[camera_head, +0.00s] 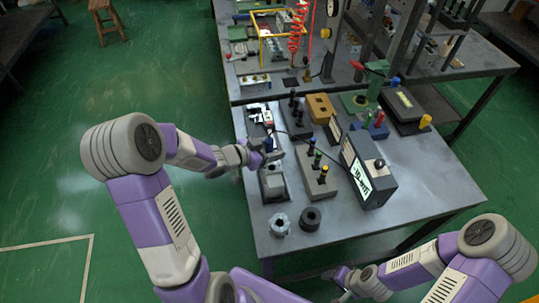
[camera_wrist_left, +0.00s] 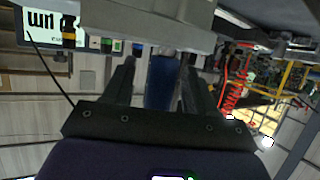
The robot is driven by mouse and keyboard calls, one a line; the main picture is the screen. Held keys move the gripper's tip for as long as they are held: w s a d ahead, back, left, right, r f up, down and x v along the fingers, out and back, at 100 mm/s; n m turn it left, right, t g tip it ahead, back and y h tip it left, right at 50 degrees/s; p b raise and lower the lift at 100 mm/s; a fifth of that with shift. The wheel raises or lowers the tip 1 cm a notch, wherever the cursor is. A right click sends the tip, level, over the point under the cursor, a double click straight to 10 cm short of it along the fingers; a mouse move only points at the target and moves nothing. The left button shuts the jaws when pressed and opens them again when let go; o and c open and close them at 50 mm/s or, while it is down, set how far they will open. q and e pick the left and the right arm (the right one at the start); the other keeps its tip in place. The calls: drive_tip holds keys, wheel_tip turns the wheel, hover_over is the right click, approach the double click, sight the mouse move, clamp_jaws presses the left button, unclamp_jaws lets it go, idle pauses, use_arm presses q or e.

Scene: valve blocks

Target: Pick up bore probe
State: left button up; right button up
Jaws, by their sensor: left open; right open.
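A blue upright cylinder (camera_head: 269,144), possibly the bore probe, stands at the left side of the workbench. In the left wrist view the blue cylinder (camera_wrist_left: 160,82) is between the two dark fingers, below a grey block (camera_wrist_left: 150,28) in that inverted picture. My left gripper (camera_head: 266,157) is open around it, with gaps showing at its sides; the fingers (camera_wrist_left: 157,80) are not closed on it. My right gripper (camera_head: 343,281) is open and low, in front of the bench's front edge, away from the cylinder.
A display box (camera_head: 368,172) with a dark cable stands right of a block of coloured-top plugs (camera_head: 317,173). A grey valve block (camera_head: 273,184) is close to the left gripper. Two round parts, one silver (camera_head: 280,224) and one dark ring (camera_head: 310,219), lie in front. The bench's front right is clear.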

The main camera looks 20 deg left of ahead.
use_arm(q)
drive_tip(key=shift+w+d+f, duration=0.1)
drive_tip(key=shift+w+d, duration=0.15)
drive_tip(key=shift+w, duration=0.1)
drive_tip(key=shift+c, duration=0.2)
clamp_jaws()
